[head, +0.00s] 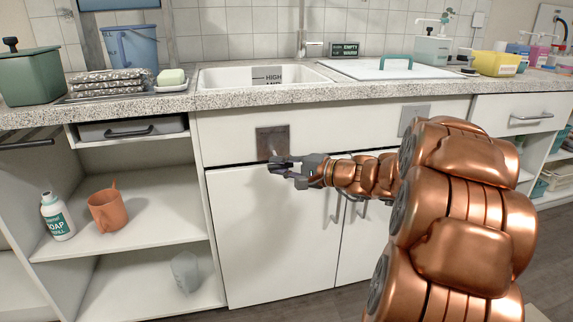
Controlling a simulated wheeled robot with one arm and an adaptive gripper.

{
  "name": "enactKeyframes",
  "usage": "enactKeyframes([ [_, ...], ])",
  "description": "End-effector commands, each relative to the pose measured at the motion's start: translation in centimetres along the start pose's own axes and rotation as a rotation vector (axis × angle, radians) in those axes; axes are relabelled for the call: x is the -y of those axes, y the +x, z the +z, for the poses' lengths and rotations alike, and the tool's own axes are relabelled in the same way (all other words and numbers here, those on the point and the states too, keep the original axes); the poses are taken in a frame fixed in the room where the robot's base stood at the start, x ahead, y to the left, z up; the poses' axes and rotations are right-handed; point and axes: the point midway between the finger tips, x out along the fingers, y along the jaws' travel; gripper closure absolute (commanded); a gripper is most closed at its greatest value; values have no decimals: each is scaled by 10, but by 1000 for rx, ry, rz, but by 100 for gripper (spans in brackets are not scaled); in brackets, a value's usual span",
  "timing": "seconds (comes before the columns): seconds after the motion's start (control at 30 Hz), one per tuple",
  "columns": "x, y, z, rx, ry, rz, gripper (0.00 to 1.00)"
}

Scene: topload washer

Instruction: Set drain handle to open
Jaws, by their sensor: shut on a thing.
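A brown square plate (273,141) is on the white panel under the sink, left of the picture's middle. A small part, which seems to be the drain handle, sits at its lower edge and is mostly hidden by my gripper. My gripper (279,164) reaches in from the right, just below and in front of the plate. Its jaws are shut on that small part. The handle's exact angle is too small and covered to tell.
A grey plate (413,117) is on the same panel further right, partly behind my arm. White cupboard doors (265,235) are below. Open shelves at left hold a soap bottle (57,216) and an orange jug (107,209). The sink (225,77) is above.

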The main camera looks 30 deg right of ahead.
Motion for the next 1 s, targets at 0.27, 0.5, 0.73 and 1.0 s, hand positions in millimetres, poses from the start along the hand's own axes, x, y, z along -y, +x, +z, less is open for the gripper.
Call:
enactKeyframes([
  [0.27, -3, 0, 5, 6, 1, 6, 100],
  [0.5, -4, 1, 6, 8, 1, 7, 74],
  [0.73, -2, 2, 7, 11, -1, 4, 58],
  [1.0, -1, 0, 7, 10, -2, 3, 58],
])
